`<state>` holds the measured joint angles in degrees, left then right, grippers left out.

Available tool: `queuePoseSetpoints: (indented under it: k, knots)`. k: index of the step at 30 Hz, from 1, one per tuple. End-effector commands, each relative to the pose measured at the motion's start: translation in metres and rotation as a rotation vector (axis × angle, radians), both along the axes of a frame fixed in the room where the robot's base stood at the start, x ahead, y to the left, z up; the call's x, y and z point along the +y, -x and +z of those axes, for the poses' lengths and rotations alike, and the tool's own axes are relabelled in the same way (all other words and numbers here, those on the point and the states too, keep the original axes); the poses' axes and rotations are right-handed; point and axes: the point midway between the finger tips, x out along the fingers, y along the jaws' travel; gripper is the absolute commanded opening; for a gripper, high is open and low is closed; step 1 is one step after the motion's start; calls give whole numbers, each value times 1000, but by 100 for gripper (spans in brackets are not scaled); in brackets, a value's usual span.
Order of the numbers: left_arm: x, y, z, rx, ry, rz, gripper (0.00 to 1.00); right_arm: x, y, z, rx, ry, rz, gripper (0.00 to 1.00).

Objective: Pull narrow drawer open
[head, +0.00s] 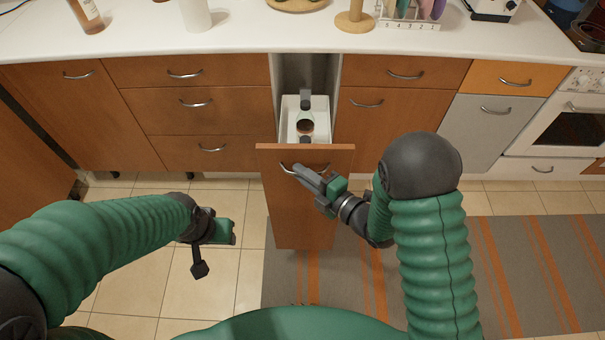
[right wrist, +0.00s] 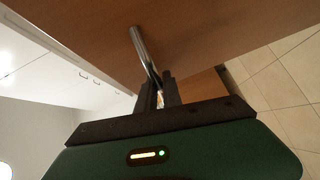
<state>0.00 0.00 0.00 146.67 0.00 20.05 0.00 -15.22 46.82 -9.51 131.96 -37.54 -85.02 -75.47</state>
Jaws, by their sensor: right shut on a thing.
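The narrow drawer (head: 304,200) is a tall wooden front in the middle of the cabinets, and it stands pulled out from the row. Behind its front a white bin (head: 292,105) with bottles shows inside. Its curved metal handle (head: 287,168) is near the top of the front. My right gripper (head: 298,171) is at this handle and shut on it. In the right wrist view the handle (right wrist: 143,52) runs down between the fingers (right wrist: 160,92). My left gripper (head: 215,234) hangs low over the floor left of the drawer, away from it; its jaws are unclear.
Closed cabinets and drawers (head: 205,110) stand on both sides. A white counter (head: 240,35) with a bottle and a wooden holder runs above. A white oven (head: 565,125) is at the right. A striped rug (head: 520,270) and tiled floor lie below.

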Motion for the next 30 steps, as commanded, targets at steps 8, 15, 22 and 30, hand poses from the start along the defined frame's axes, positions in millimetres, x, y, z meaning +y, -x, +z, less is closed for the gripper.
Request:
queuePoseSetpoints:
  k: [8, 15, 22, 30]
  knots:
    - [0, 0, -1, 0, 0, 0, 45, -1, 1, -4, 9, 5, -1, 16]
    - [0, 0, 0, 0, 0, 0, 45, 0, 1, -1, 4, 2, -1, 32]
    - [0, 0, 0, 0, 0, 0, 45, 0, 1, 0, 1, 2, -1, 32]
    - [0, 0, 1, 0, 0, 0, 45, -10, 9, 1, 1, 3, -4, 32]
